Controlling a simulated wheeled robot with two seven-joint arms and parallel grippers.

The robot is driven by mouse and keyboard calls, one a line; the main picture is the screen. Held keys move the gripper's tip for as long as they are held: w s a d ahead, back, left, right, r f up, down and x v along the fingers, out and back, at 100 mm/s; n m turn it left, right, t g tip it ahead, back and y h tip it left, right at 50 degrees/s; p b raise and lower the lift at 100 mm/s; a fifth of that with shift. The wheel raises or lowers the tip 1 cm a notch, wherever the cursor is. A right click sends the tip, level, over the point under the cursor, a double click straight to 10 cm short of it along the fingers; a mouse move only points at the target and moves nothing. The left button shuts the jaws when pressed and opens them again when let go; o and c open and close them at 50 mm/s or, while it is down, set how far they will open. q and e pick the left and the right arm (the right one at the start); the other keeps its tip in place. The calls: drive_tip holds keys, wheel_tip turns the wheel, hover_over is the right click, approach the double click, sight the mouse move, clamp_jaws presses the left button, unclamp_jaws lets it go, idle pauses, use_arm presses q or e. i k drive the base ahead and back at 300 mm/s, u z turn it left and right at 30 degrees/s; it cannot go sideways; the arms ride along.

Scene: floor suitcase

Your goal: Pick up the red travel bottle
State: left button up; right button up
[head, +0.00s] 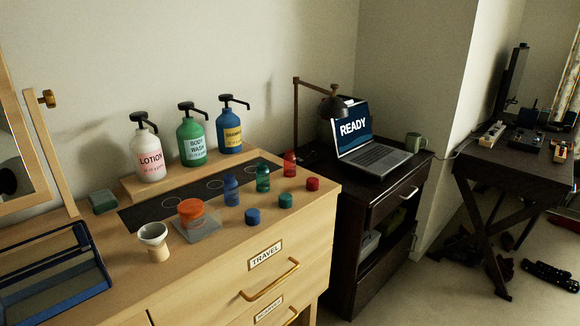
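The red travel bottle (290,164) stands upright and uncapped-looking near the right end of the wooden dresser top (110,262). A green travel bottle (263,178) and a blue travel bottle (231,190) stand to its left in a row. A red cap (312,184) lies just in front and to the right of the red bottle, with a green cap (285,200) and a blue cap (252,216) further left. Neither of my grippers shows in the head view.
Pump bottles of lotion (149,154), body wash (192,142) and shampoo (230,131) stand behind on a raised board. A white funnel (154,240), an orange-topped container (191,212) and a blue mesh basket (60,285) are left. A dark cabinet with a laptop (375,147) and lamp (333,106) stands right.

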sight(289, 158)
drive_tip(key=z, duration=1.4)
drive_tip(key=i, duration=1.05)
drive_tip(key=u, duration=2.05)
